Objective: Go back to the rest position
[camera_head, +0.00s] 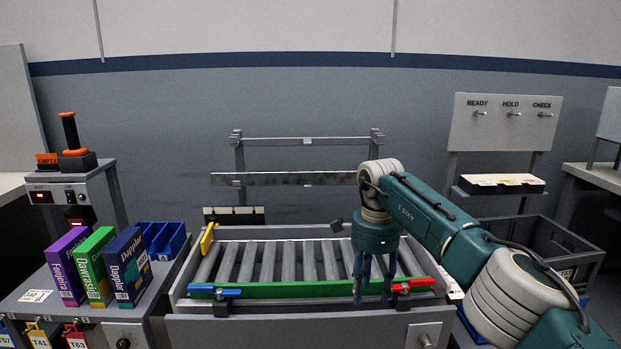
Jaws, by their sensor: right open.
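My right gripper (373,290) is over the right part of the roller conveyor (290,262), pointing down near the green front rail (318,292). Its fingers are apart and nothing shows between them. The fingertips overlap the rail in this view, and I cannot tell whether they touch it. My right arm (420,215) reaches in from the lower right. My left gripper is not in view.
Purple, green and blue boxes (127,265) stand on the left table beside blue bins (163,239). A joystick (71,135) stands behind them. A READY/HOLD/CHECK panel (505,120) and a dark crate (552,240) are at right. The rollers look empty.

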